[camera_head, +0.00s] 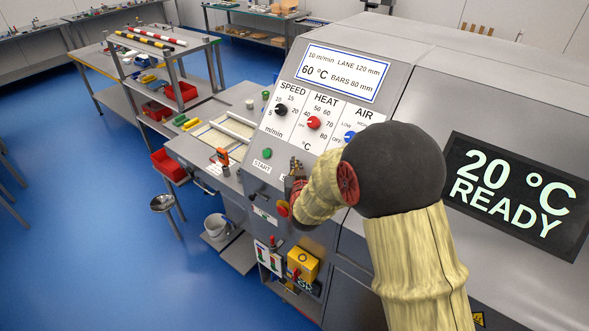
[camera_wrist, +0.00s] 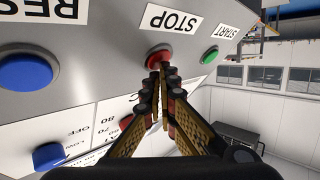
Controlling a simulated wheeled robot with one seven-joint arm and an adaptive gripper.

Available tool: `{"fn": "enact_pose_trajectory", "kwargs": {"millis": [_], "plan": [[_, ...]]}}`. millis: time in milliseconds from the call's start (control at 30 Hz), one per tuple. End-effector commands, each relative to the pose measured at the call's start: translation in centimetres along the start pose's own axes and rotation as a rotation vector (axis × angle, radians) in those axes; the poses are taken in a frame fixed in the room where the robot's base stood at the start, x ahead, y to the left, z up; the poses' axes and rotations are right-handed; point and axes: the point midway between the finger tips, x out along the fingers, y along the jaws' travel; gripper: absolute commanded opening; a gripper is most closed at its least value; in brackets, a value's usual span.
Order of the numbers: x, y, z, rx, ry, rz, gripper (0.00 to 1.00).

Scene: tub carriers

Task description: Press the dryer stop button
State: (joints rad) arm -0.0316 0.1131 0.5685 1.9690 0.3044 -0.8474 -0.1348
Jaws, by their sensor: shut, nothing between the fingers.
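The dryer stop button is a red round button (camera_wrist: 158,55) under the label STOP on the grey panel, upside down in the wrist view. My gripper (camera_wrist: 166,72) is shut and empty, and its fingertips overlap the near edge of the red button. I cannot tell whether they touch it or whether it is pressed in. In the head view my gripper (camera_head: 294,166) is at the sloped dryer panel, right of the green START button (camera_head: 267,153). My arm hides the stop button there. The green button also shows in the wrist view (camera_wrist: 209,55).
A blue button (camera_wrist: 25,71) with a partly cut-off label is left of STOP in the wrist view. Speed, heat and air knobs sit above on the panel; the red heat knob (camera_head: 314,122) is close by. The dark display (camera_head: 515,195) reads 20 °C READY.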

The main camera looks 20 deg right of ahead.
Motion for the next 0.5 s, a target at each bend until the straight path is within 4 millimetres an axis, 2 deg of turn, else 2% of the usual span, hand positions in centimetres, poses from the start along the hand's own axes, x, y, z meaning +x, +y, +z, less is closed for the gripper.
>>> {"fn": "enact_pose_trajectory", "kwargs": {"millis": [500], "plan": [[-0.66, -0.52, -0.48, 0.0, 0.0, 0.0, 0.0]]}}
